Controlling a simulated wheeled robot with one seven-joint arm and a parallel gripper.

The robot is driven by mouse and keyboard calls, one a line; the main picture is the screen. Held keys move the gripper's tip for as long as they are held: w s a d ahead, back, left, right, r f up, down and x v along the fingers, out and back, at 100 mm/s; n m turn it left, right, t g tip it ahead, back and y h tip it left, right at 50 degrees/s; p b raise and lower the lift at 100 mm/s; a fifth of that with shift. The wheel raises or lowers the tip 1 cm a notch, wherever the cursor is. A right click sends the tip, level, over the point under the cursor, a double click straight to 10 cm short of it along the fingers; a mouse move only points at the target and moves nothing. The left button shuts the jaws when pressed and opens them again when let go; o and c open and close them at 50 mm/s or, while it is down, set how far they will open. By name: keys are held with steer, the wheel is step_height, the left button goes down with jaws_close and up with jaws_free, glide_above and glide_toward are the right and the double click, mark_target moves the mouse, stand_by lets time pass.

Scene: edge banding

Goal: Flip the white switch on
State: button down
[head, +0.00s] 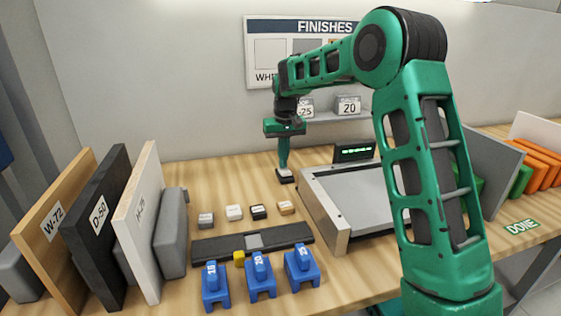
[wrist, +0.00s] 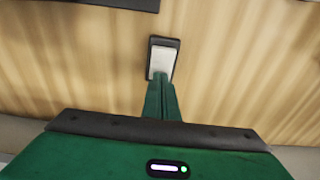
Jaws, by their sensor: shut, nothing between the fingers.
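The white switch (wrist: 162,59) is a pale rocker in a dark base on the wooden table. In the head view the switch (head: 286,176) is a small dark box with a light top, left of the grey tray machine. My gripper (head: 284,166) points down over it with its fingers shut and empty. In the wrist view the shut fingertips (wrist: 160,80) are at the near end of the white rocker and overlap it. I cannot tell whether they touch it, or which way the rocker is tipped.
A grey tray machine (head: 342,241) with a green-lit display (head: 355,152) stands right of the switch. Several small blocks (head: 234,212) and blue numbered holders (head: 260,276) lie nearer. Upright panels (head: 95,228) stand at left. Bare table lies left of the switch.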

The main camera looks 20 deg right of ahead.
steer(key=shift+s, duration=0.1)
steer(key=shift+s+d+r, duration=0.1)
steer(key=shift+s+r, duration=0.1)
steer(key=shift+s, duration=0.45)
steer(key=shift+r, duration=0.1)
step_height(320, 180, up, 14)
steer(key=w, duration=0.2)
steer(key=shift+f, duration=0.2)
stand_by(0.4)
